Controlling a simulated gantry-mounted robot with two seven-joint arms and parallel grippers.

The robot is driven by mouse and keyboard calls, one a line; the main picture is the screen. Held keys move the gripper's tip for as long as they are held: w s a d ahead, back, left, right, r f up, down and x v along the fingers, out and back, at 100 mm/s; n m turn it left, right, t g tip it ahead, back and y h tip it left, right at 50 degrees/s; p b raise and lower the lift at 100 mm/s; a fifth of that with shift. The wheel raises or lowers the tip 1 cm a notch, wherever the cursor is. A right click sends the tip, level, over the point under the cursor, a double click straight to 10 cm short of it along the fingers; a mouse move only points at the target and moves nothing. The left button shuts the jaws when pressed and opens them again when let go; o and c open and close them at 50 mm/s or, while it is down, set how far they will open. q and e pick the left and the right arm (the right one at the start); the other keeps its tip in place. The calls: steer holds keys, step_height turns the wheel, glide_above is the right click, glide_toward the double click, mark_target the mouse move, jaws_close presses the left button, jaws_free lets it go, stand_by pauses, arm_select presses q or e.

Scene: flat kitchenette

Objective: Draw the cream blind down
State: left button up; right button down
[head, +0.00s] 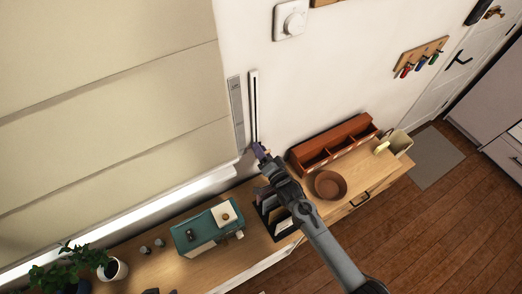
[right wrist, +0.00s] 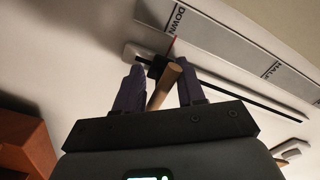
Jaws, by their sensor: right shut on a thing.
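The cream blind (head: 110,90) hangs in broad folds over the window at the left of the head view. Its lower edge is close above the bright sill. A slim upright track (head: 254,100) is on the wall to its right, beside a grey label strip (head: 236,112). In the right wrist view the strip (right wrist: 225,45) reads DOWN and HALF. My right gripper (head: 261,150) is at the track's lower end, shut on a wooden peg handle (right wrist: 165,88) between its purple fingers, near the DOWN mark. My left gripper is not in view.
Below stands a wooden sideboard (head: 190,262) with a green appliance (head: 207,227), a letter rack, a brown bowl (head: 330,184) and a reddish-brown compartment box (head: 333,143). A potted plant (head: 75,262) is at the lower left. A white dial (head: 290,20) is above the track.

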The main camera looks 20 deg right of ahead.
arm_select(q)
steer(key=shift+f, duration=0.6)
arm_select(e)
steer(key=shift+f, duration=0.85)
steer(key=c, duration=0.8)
jaws_free()
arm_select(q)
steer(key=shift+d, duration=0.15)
arm_select(e)
steer(key=shift+s+r, duration=0.1)
steer(key=s, duration=0.3)
steer(key=s+d+b, duration=0.1)
steer(key=s, duration=0.5)
steer(key=shift+d, duration=0.15)
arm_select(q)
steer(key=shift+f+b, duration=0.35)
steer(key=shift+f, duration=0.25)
arm_select(e)
steer(key=shift+s+d, duration=0.1)
steer(key=shift+s, duration=0.7)
